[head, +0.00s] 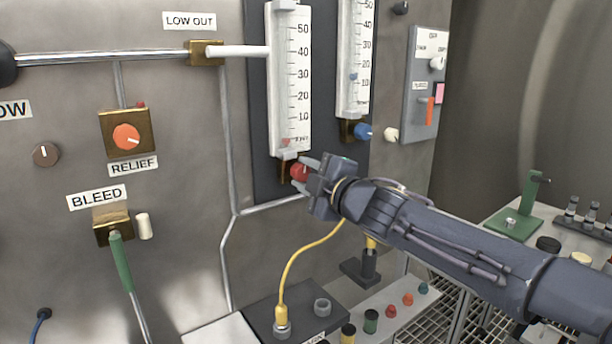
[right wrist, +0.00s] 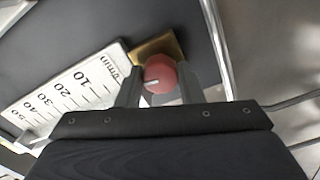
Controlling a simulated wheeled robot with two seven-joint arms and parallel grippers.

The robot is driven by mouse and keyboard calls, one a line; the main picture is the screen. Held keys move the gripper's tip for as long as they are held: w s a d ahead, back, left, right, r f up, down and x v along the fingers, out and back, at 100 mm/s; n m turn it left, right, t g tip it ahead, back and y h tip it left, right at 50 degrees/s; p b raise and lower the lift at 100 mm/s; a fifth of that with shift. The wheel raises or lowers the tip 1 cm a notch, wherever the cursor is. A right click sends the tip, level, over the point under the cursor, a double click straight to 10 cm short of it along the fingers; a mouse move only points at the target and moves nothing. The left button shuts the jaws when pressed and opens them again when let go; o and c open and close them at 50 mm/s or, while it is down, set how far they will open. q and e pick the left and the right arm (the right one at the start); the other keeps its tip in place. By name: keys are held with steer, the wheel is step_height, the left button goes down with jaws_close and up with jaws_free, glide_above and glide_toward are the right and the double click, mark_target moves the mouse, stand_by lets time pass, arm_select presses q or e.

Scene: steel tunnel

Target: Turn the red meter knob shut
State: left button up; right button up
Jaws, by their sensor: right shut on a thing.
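The red meter knob (head: 299,172) sits on a brass block at the foot of the left flow meter (head: 291,80). My right gripper (head: 303,175) reaches it from the right, with its fingers around the knob. In the right wrist view the red knob (right wrist: 160,75) lies between the two fingers, and its white pointer line shows on the face. My right gripper (right wrist: 158,92) is shut on the knob. Part of the knob is hidden by the fingers in the head view. My left gripper is not in view.
A second meter (head: 355,60) with a blue knob (head: 363,131) stands to the right. A yellow hose (head: 296,257) curves below my right gripper. A green-handled bleed lever (head: 121,262) and an orange relief knob (head: 126,136) are at left. A bench with several fittings lies below right.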

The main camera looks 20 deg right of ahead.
steer(key=shift+f+n, duration=0.1)
steer(key=shift+n, duration=0.8)
steer(key=o, duration=1)
steer(key=p+v, duration=0.1)
steer(key=v, duration=0.7)
